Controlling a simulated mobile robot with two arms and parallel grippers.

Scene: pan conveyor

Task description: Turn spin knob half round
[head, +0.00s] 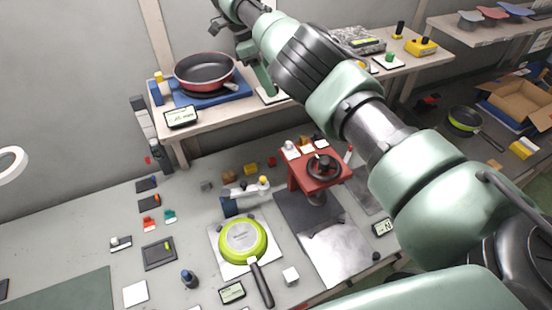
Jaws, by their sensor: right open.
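A black round handwheel (323,167) sits on top of a red stand (300,172) on the grey bench. It is the most knob-like thing in view, but I cannot tell for certain that it is the spin knob. My right arm crosses from the lower right to the top. My right gripper (216,24) is open, small and dark at the top, above the raised shelf and well apart from the handwheel. Its fingertips are hard to make out. My left gripper is not in view.
A red pan (204,72) rests on a blue base on the raised shelf (210,118). A lime-green pan (243,240) lies on a white plate in front of the red stand. Small blocks and displays are scattered over the bench. My right arm hides part of the right side.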

